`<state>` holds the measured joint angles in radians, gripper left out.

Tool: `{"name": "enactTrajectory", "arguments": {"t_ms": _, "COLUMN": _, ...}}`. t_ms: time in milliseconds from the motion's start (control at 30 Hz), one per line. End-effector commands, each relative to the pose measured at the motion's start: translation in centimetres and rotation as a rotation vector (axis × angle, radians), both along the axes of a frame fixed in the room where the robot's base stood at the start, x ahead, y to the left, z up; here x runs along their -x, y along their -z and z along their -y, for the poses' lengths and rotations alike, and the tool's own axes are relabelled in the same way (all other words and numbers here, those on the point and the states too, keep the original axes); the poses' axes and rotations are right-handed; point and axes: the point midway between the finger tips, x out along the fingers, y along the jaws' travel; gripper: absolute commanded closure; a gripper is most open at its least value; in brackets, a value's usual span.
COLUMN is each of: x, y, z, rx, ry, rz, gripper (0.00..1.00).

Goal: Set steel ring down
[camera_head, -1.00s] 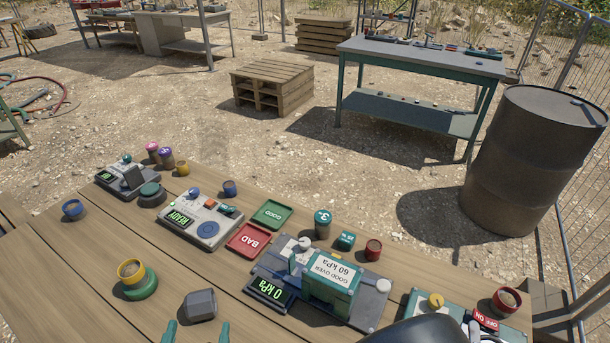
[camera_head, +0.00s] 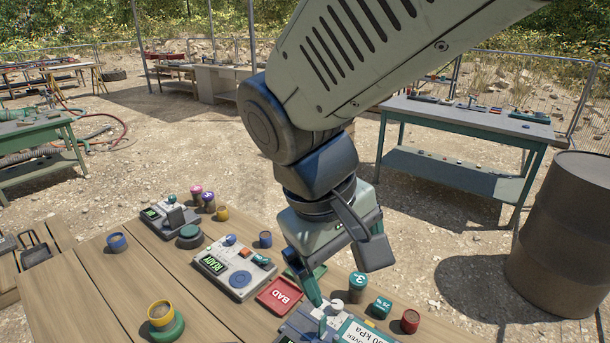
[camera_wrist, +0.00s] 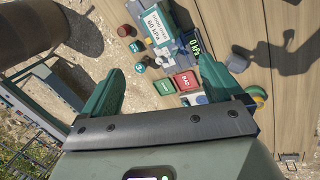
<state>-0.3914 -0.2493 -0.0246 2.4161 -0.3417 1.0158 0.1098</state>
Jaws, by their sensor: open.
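I cannot pick out a steel ring for certain in either current view. My gripper (camera_head: 345,285) is open above the bench, over the area of the red BAD tray (camera_head: 281,296), the green tray (camera_head: 312,271) and the pressure tester (camera_head: 361,332). In the wrist view its two green fingers are spread wide (camera_wrist: 158,64), with no held object visible between them. Beyond them the wrist view shows the BAD tray (camera_wrist: 186,80), the green tray (camera_wrist: 165,87) and the tester's box (camera_wrist: 157,30). In the head view, my gripper partly hides the green tray, and the tester is cut off below.
The READY device (camera_head: 236,270) stands left of the trays. A teal-lidded jar (camera_head: 357,285), a small teal block (camera_head: 380,307) and a red cup (camera_head: 410,320) stand to the right. The bench's left part is mostly clear.

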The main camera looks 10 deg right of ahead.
Motion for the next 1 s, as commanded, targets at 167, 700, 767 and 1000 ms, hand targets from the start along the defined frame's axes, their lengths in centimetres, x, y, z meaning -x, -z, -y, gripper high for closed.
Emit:
{"name": "enactTrajectory", "arguments": {"t_ms": 167, "x": 2.0, "y": -4.4, "z": 1.8, "rx": -0.229, "ry": 0.199, "rz": 0.233, "gripper": 0.06}}
{"name": "enactTrajectory", "arguments": {"t_ms": 700, "x": 3.6, "y": -7.7, "z": 2.4, "rx": -0.385, "ry": 0.325, "rz": 0.45, "gripper": 0.06}}
{"name": "enactTrajectory", "arguments": {"t_ms": 767, "x": 3.6, "y": -7.7, "z": 2.4, "rx": -0.385, "ry": 0.325, "rz": 0.45, "gripper": 0.06}}
{"name": "enactTrajectory", "arguments": {"t_ms": 1000, "x": 3.6, "y": -7.7, "z": 2.5, "rx": -0.384, "ry": 0.324, "rz": 0.449, "gripper": 0.06}}
